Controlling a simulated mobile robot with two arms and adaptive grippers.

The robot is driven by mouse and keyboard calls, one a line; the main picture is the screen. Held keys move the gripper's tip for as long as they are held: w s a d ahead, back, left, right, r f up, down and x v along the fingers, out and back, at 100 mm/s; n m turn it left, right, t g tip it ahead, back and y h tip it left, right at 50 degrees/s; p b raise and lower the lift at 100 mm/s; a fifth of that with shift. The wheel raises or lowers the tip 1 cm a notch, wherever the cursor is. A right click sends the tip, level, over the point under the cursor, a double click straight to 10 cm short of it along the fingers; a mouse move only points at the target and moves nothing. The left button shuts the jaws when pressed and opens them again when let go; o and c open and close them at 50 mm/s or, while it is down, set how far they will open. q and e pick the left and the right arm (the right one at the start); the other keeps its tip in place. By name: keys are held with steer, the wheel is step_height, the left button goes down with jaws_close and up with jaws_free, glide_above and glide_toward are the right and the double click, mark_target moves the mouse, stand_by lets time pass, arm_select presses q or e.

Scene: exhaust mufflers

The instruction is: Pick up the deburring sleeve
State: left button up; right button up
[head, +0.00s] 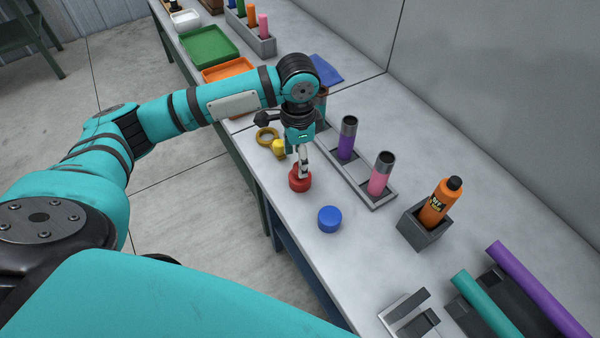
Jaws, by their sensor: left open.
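Nothing is labelled as the deburring sleeve, so I cannot tell for sure which piece it is. A short red cylinder (300,181) stands on the bench directly below my left gripper (302,169). My left gripper points down and is open, its fingertips at the top of the red cylinder. I cannot tell whether they touch it. A short blue cylinder (329,219) stands nearer, to the right of the red one. A yellow ring-shaped piece (267,137) lies to the left, partly behind a yellow part by the gripper. My right gripper is not in view.
A grey rack (374,200) holding purple (346,143) and pink (381,175) tubes stands right of the gripper. An orange bottle (439,203) sits in a grey holder (420,235). Green (208,46) and orange trays lie farther back. Bare bench surrounds the blue cylinder.

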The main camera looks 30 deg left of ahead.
mark_target(298, 184)
arm_select(q)
step_height(298, 184, down, 4)
steer(key=shift+w+r+p, duration=0.1)
steer(key=shift+w+p, duration=0.05)
steer(key=shift+p, duration=0.2)
steer(key=shift+f, duration=0.3)
steer(key=c, duration=1.1)
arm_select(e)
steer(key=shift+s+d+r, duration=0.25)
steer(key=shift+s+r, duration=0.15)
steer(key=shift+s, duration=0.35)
